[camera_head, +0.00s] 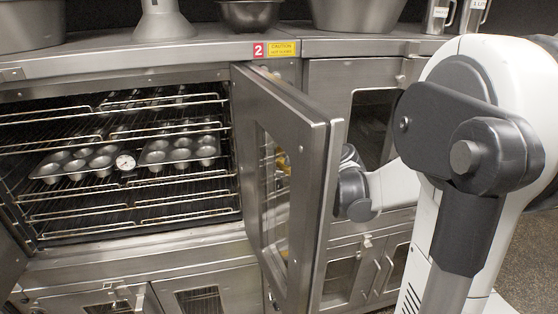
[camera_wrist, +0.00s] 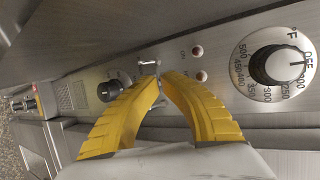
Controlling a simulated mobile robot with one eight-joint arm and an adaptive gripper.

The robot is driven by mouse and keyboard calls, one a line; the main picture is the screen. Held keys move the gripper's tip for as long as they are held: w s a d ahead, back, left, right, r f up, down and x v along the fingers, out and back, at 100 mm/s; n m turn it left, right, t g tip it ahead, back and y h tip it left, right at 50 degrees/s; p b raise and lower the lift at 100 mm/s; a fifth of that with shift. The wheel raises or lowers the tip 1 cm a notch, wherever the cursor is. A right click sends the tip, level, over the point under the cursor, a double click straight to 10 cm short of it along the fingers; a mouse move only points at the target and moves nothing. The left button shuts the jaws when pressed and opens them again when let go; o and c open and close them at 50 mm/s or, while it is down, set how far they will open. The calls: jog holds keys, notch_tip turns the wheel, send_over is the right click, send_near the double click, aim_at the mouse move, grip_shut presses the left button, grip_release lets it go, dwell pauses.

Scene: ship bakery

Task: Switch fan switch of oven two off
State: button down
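The "2" label (camera_head: 258,50) sits on the frame above an open oven (camera_head: 120,235) with muffin tins inside. The wrist view shows a control panel (camera_wrist: 215,100) with a small metal toggle switch (camera_wrist: 148,67); its marking is unreadable. My gripper (camera_wrist: 161,77) has two yellow fingers whose tips come together right beside the toggle, with nothing visible held. I cannot tell whether they touch the toggle. In the head view, my gripper is mostly hidden behind the open oven door (camera_head: 325,200); some yellow shows through its window.
A temperature dial (camera_wrist: 283,66) is right of the toggle, with two small indicator lights (camera_wrist: 197,51) between. A black knob (camera_wrist: 109,91) is on its left. The open door stands between the oven cavity and my arm. Another oven (camera_head: 370,125) is behind my arm.

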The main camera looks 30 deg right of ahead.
notch_tip(320, 180, down, 3)
jog(key=n+t+b, duration=0.2)
jog(key=t+b, duration=0.2)
jog(key=b, duration=0.4)
jog(key=n+t+y+b, duration=0.1)
jog(key=n+t+b, duration=0.1)
jog(key=t+b, duration=0.3)
jog(key=shift+d+f+y+b, duration=0.15)
jog(key=shift+y+b, duration=0.15)
jog(key=shift+b, duration=1.85)
jog(key=shift+w+t, duration=0.1)
jog(key=shift+t, duration=0.2)
jog(key=c, duration=1.9)
grip_release()
jog(key=shift+w, duration=0.1)
jog(key=v, duration=1.2)
